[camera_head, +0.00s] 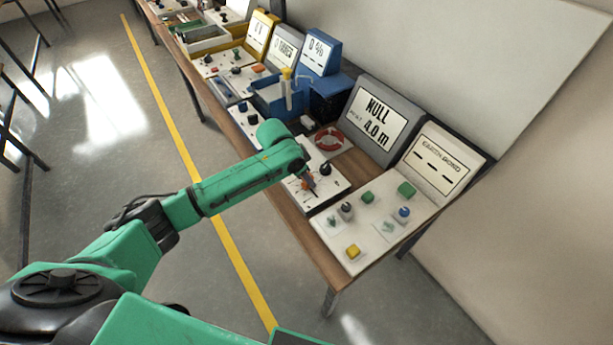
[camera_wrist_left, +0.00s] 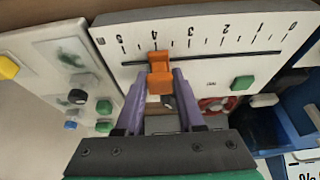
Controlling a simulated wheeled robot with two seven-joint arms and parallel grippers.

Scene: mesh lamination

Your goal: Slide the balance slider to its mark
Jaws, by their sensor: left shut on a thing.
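The balance slider is an orange knob (camera_wrist_left: 160,72) on a dark slot in a white panel with a printed scale from 0 to 5 (camera_wrist_left: 225,45). In the left wrist view the knob stands close to the 4. My left gripper (camera_wrist_left: 162,88), with purple fingers, is shut on the knob. In the head view my left gripper (camera_head: 309,180) is over the white slider panel (camera_head: 328,190), and the arm hides part of it. The grey display behind (camera_head: 376,116) reads NULL and 4.0 m. My right gripper is not in view.
To the right is a white panel (camera_head: 375,240) with green, blue and yellow buttons and an EARTH BOND display (camera_head: 436,165). Blue holders (camera_head: 277,98) and further stations stand along the bench to the back left. A green button (camera_wrist_left: 242,83) sits on the slider panel.

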